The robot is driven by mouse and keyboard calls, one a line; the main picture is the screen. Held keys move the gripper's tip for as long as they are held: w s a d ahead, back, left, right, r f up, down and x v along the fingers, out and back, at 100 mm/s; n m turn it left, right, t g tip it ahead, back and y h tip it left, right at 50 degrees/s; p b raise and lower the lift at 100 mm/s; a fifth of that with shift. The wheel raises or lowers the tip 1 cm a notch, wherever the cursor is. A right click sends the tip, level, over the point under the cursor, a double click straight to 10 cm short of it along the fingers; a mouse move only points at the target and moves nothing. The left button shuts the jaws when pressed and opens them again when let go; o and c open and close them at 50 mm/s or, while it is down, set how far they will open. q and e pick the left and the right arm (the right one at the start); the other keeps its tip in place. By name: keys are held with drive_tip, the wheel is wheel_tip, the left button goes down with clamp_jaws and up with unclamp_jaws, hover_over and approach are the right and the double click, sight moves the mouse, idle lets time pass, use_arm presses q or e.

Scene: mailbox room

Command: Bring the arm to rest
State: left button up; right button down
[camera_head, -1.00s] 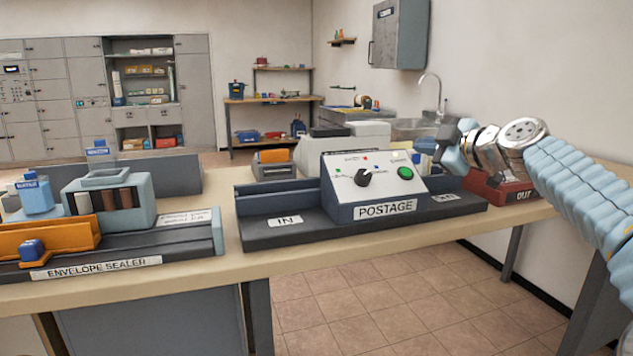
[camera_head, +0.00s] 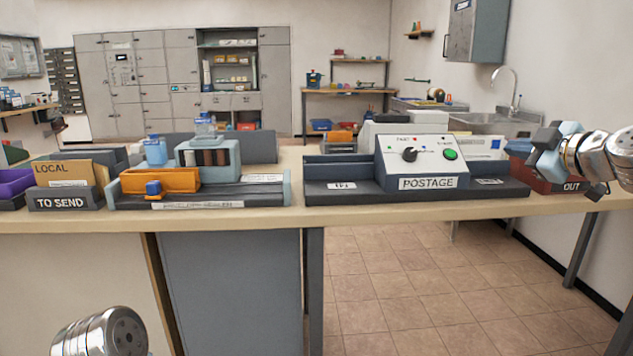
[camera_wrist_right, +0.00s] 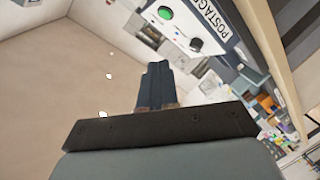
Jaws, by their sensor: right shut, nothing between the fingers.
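My right gripper (camera_head: 543,150) is at the right of the head view, near the red OUT tray (camera_head: 572,187) and overlapping it in the picture. In the right wrist view its dark fingers (camera_wrist_right: 157,85) are together with nothing between them. The postage machine (camera_head: 425,162), with a dark knob and a green button, stands on the counter left of the gripper. It also shows upside down in the right wrist view (camera_wrist_right: 195,22). At the bottom left of the head view is a metal joint of mine; my left gripper is out of view.
The counter (camera_head: 400,211) runs across the view. On it stand the envelope sealer (camera_head: 240,196), the TO SEND holder (camera_head: 65,199) and a purple tray (camera_head: 15,185). A sink (camera_head: 500,122) is behind at right. The tiled floor (camera_head: 400,290) in front is clear.

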drive_tip(key=w+a+f+m+g, duration=0.2)
drive_tip(key=f, duration=0.9)
drive_tip(key=w+a+f+m+g, duration=0.1)
drive_tip(key=w+a+f+m, duration=0.15)
drive_tip(key=f, duration=0.75)
drive_tip(key=w+a+f+m+g, duration=0.2)
drive_tip(key=f, duration=0.9)
drive_tip(key=s+a+f+m+g, duration=0.1)
drive_tip(key=s+a+f, duration=0.15)
drive_tip(key=f, duration=0.45)
drive_tip(key=s+a+f+m+g, duration=0.1)
drive_tip(key=a+f, duration=0.2)
drive_tip(key=f, duration=0.4)
drive_tip(key=s+a+f+m+g, duration=0.1)
drive_tip(key=s+a+f+g, duration=0.1)
drive_tip(key=s+a+f, duration=0.35)
drive_tip(key=s+a+f+m+g, duration=0.25)
drive_tip(key=s+f, duration=0.35)
drive_tip(key=f, duration=0.5)
drive_tip(key=s+a+f+m+g, duration=0.1)
drive_tip(key=s+a+f, duration=0.2)
drive_tip(key=s, duration=0.7)
drive_tip(key=s+a+f+m+g, duration=0.1)
drive_tip(key=s+a+f, duration=0.3)
drive_tip(key=s, duration=0.6)
drive_tip(key=shift+a+f+g+y, duration=0.2)
drive_tip(key=shift+f+g+y, duration=0.1)
drive_tip(key=shift+f+g, duration=0.35)
